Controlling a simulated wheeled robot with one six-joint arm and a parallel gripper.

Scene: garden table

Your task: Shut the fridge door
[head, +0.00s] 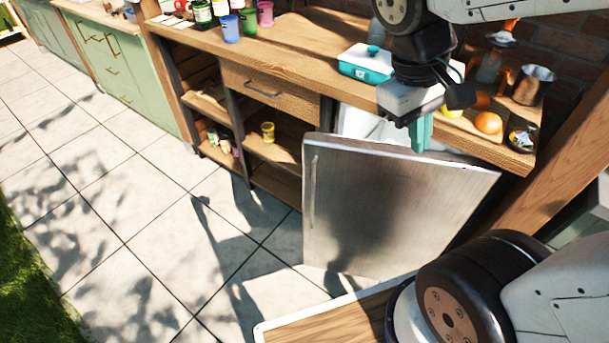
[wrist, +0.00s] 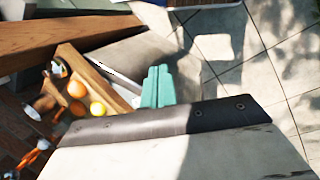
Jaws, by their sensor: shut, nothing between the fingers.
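The fridge door (head: 390,215) is a brushed steel panel with a vertical handle (head: 313,185) near its left edge. It stands open, swung out from under the counter, and a strip of white fridge interior (head: 358,122) shows behind its top edge. My gripper (head: 419,145) has teal fingers, shut and empty, pointing down at the door's top edge, seemingly on its inner side. I cannot tell whether they touch it. In the wrist view the shut fingers (wrist: 157,80) lie in front of a grey panel, likely the door (wrist: 140,58).
The wooden counter (head: 300,55) above holds a teal-and-white box (head: 366,63), coloured cups, a metal pot (head: 533,85) and oranges (head: 488,122). Open shelves (head: 270,155) stand left of the fridge. A wooden post (head: 560,150) stands at the right. The paved floor (head: 150,200) at left is clear.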

